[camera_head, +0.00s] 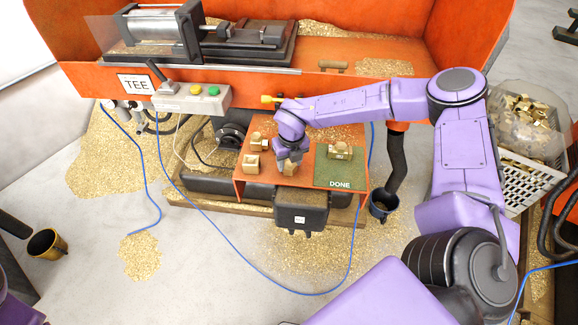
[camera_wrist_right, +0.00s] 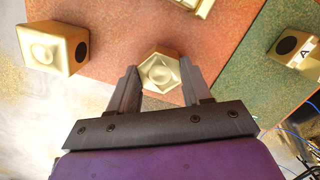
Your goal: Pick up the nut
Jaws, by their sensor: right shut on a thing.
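The brass hexagonal nut (camera_wrist_right: 159,72) is between the two dark fingers of my right gripper (camera_wrist_right: 160,88) in the wrist view. The fingers are shut on its sides. In the head view the nut (camera_head: 290,169) shows just below my right gripper (camera_head: 291,158), over the orange tray. I cannot tell whether it touches the surface. My left gripper is not in view.
The orange tray (camera_head: 315,133) also holds a brass block (camera_head: 251,163) and another brass fitting (camera_head: 258,142). A brass fitting (camera_head: 339,151) stands on the green DONE area (camera_head: 330,172). The machine bench (camera_head: 310,85) is behind; a black box (camera_head: 300,212) is in front.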

